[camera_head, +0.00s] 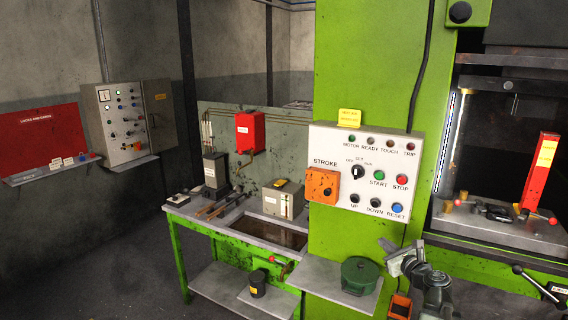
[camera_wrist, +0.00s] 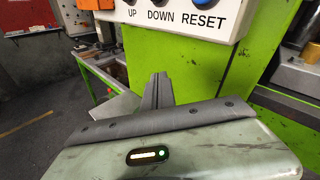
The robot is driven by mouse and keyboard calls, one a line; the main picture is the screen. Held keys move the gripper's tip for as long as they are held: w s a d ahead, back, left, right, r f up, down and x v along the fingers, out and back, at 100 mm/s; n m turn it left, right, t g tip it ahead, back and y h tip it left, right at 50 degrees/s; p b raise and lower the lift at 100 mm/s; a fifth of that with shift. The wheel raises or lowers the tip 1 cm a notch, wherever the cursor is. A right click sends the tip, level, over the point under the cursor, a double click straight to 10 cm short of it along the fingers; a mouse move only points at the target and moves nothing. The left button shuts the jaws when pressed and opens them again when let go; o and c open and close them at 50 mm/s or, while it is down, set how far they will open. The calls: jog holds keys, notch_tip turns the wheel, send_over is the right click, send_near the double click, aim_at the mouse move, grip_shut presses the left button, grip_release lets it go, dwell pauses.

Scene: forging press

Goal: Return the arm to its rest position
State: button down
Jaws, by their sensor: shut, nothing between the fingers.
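My gripper (camera_head: 388,245) shows at the bottom right of the head view, at the end of my grey arm. It is below the control panel (camera_head: 366,170) and just right of the green round object on the small shelf. In the wrist view my gripper (camera_wrist: 158,78) points ahead with its dark fingers together and nothing between them. The panel's UP, DOWN and RESET labels (camera_wrist: 176,17) are above and beyond the fingertips. The fingers appear apart from the panel and the green column (camera_wrist: 208,70). The lower part of my arm is cut off by the frame edge.
A grey shelf (camera_head: 318,277) with a green round object (camera_head: 360,275) juts out left of my gripper. The press bed (camera_head: 490,228) carries a red upright block (camera_head: 540,172). A green-framed workbench (camera_head: 240,229) stands left; floor there is clear.

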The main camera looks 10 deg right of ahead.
jog(key=s+a+f+n+g+y, duration=0.15)
jog(key=a+f+n+g, duration=0.35)
jog(key=a, duration=0.6)
jog(key=a+f+n+g+y, duration=0.1)
jog(key=a+f+n+y, duration=0.15)
jog(key=a+n, duration=0.55)
jog(key=a+f+n+g+y, duration=0.1)
jog(key=a+f+n+g, duration=0.25)
jog(key=a, duration=0.95)
jog(key=s+a+f+n+g+h, duration=0.2)
jog(key=s+f+n+g+h, duration=0.1)
jog(key=s+f+n, duration=0.45)
jog(key=s+d+f+n+g+h, duration=0.1)
jog(key=s+d+n+g+h, duration=0.2)
jog(key=s+d+n, duration=0.3)
jog(key=shift+s+d+f+n+g, duration=0.2)
jog(key=shift+d+f+n+g, duration=0.15)
jog(key=shift+d+n, duration=0.65)
